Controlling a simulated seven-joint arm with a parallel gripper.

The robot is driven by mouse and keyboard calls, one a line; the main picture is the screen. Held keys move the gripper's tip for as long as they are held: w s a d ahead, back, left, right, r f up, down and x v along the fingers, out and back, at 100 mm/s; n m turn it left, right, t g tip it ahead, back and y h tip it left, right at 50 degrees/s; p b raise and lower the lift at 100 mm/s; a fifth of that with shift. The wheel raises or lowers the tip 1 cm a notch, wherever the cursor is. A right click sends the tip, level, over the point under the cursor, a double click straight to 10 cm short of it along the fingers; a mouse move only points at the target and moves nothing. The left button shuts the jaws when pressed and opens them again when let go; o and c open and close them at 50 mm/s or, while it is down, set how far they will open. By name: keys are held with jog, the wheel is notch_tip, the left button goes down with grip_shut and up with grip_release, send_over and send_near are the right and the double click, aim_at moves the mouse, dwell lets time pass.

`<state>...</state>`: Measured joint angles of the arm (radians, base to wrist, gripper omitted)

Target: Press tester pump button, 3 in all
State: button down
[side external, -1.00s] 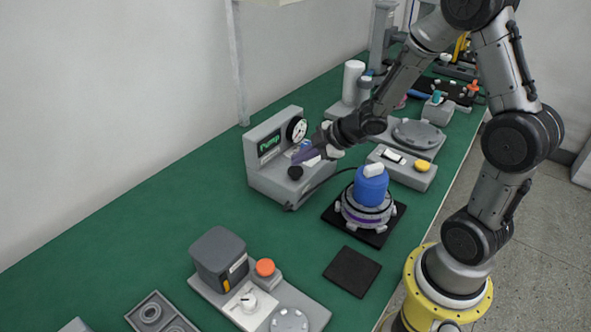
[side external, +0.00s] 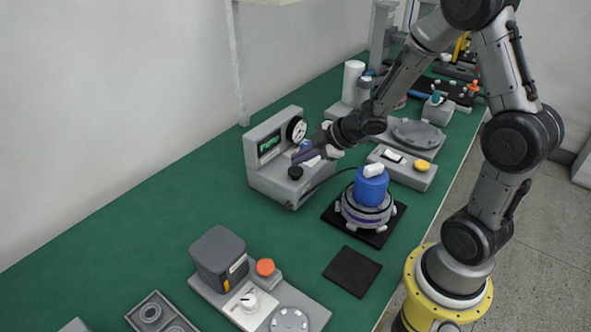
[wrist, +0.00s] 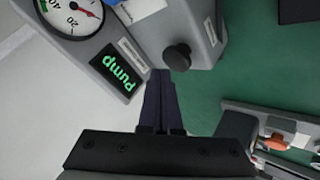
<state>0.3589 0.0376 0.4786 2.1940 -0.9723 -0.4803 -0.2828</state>
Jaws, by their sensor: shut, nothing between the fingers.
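The grey tester (side external: 262,172) stands against the back of the green bench. Its display (side external: 270,144) shows green text, which reads "Pump" in the wrist view (wrist: 119,67). A round dial gauge (side external: 297,130) sits beside the display. A black round knob (side external: 295,172) stands on the tester's lower front part and also shows in the wrist view (wrist: 177,57). My gripper (side external: 294,158) is shut and empty, with its dark fingers (wrist: 160,74) just beside the knob in both views. I cannot tell whether they touch it.
A blue-topped hub motor (side external: 370,187) sits on a black pad in front of the tester, with a black cable running to it. A grey box with a yellow button (side external: 422,166) is to its right. Bare green bench lies left of the tester.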

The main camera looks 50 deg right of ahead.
aim_at(300, 171)
dwell(0.7)
jog(key=shift+f, duration=0.4)
jog(key=shift+f, duration=1)
dwell(1.1)
jog(key=shift+r, duration=1.4)
jog(key=shift+r, duration=2.5)
jog(key=shift+r, duration=1.9)
